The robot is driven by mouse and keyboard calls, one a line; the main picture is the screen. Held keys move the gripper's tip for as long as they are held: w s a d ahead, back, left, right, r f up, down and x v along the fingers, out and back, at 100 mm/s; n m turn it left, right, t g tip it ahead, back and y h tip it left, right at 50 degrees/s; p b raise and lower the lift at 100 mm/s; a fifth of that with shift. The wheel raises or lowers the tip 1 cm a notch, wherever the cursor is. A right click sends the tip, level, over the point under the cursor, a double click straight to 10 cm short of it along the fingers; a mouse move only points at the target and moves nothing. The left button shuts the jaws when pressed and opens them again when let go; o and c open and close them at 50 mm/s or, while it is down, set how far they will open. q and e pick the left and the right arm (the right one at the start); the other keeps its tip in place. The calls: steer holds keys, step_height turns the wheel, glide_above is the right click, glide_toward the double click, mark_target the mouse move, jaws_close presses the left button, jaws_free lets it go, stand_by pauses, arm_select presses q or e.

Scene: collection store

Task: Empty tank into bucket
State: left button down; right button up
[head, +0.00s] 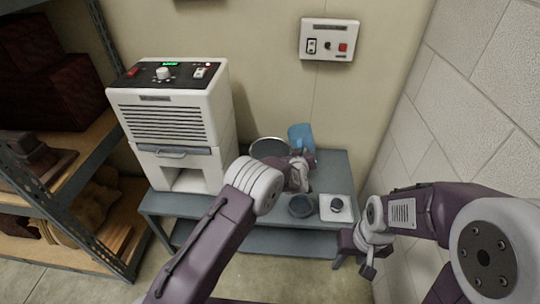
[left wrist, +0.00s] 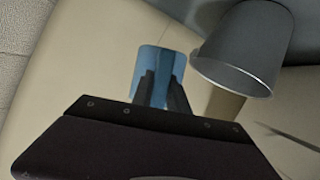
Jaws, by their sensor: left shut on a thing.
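A blue translucent tank (head: 299,135) is held in my left gripper (left wrist: 160,92), whose dark fingers are shut on it in the left wrist view. The tank (left wrist: 150,62) is up beside the grey metal bucket (left wrist: 238,50), apart from it in that view, which looks upside down. In the head view the bucket (head: 268,147) stands at the back of the bench, left of the tank and partly hidden by my left arm. Any water is not visible. My right gripper (head: 357,259) is open and empty, low at the bench's front right.
A white dehumidifier (head: 165,115) with an open lower bay stands on the left of the grey bench (head: 165,203). Block wall at right, shelving (head: 75,175) at left.

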mark_target(291, 143)
arm_select(q)
steer(key=shift+a+r+n+t+h+b, duration=0.15)
steer(key=shift+a+n+h+b, duration=0.7)
steer(key=shift+b, duration=2.95)
steer(key=shift+a+r+n+t+h+b, duration=0.2)
steer(key=shift+a+n+h+b, duration=0.65)
steer(key=shift+b, duration=2.9)
steer(key=shift+a+f+n+t+b, duration=0.25)
steer(key=shift+a+n+b, duration=0.1)
steer(key=shift+n+b, duration=0.7)
steer(key=shift+a+f+n+h+b, duration=0.15)
steer(key=shift+f+n+h+b, duration=0.15)
steer(key=shift+f+n+b, duration=0.35)
steer(key=shift+a+r+n+t+b, duration=0.15)
steer(key=shift+n+t+b, duration=0.15)
steer(key=shift+n+b, duration=0.3)
steer(key=shift+a+r+h, duration=0.2)
steer(key=shift+a+h, duration=0.1)
steer(key=shift+a, duration=0.05)
steer(key=shift+a+n, duration=0.15)
steer(key=shift+n, duration=0.15)
steer(key=shift+a+r, duration=0.1)
steer(key=shift+a, duration=0.05)
steer(key=shift+a+f+n+t+b, duration=0.2)
steer(key=shift+a+n+t+b, duration=0.4)
steer(key=shift+n, duration=0.2)
